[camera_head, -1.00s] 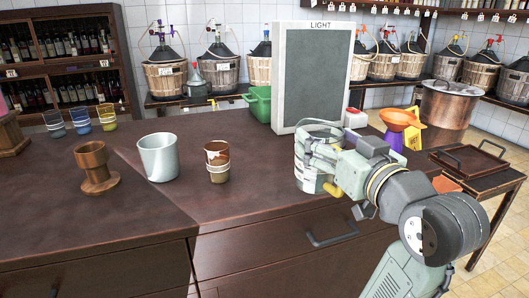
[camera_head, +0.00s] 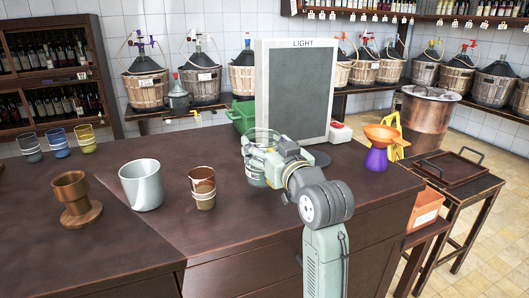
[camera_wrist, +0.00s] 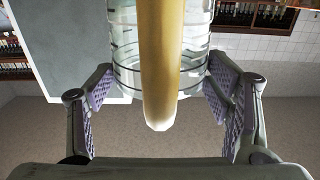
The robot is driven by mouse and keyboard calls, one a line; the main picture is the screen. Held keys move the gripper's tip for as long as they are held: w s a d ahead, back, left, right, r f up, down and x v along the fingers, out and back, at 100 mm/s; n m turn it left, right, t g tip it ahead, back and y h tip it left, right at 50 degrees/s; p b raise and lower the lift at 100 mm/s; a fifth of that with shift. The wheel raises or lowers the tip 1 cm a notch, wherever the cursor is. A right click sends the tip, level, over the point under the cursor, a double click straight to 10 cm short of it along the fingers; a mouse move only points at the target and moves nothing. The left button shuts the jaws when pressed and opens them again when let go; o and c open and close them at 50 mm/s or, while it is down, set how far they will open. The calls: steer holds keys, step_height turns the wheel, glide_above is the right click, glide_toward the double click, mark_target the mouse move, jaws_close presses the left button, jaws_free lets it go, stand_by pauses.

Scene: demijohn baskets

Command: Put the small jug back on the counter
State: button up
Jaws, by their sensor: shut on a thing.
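The small jug (camera_head: 262,136) is clear glass with dark measuring lines and a yellowish handle. In the head view it is upright over the wooden counter (camera_head: 240,222), in front of the grey board, and mostly hidden behind my gripper (camera_head: 266,160). I cannot tell whether its base touches the counter. In the wrist view the jug (camera_wrist: 125,52) stands between my gripper's two padded fingers (camera_wrist: 160,90), which are shut on its sides. The tan handle (camera_wrist: 160,70) faces the camera.
A striped cup (camera_head: 202,188), a grey-white pot (camera_head: 142,185) and a wooden goblet (camera_head: 75,198) stand left of the jug. An orange funnel (camera_head: 382,133) stands right. The front counter is clear.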

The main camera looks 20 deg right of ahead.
steer(key=shift+w, duration=0.55)
steer(key=shift+a+f+p, duration=0.1)
steer(key=shift+f+p, duration=0.35)
steer(key=shift+f, duration=1.3)
steer(key=shift+f, duration=0.25)
steer(key=o, duration=2)
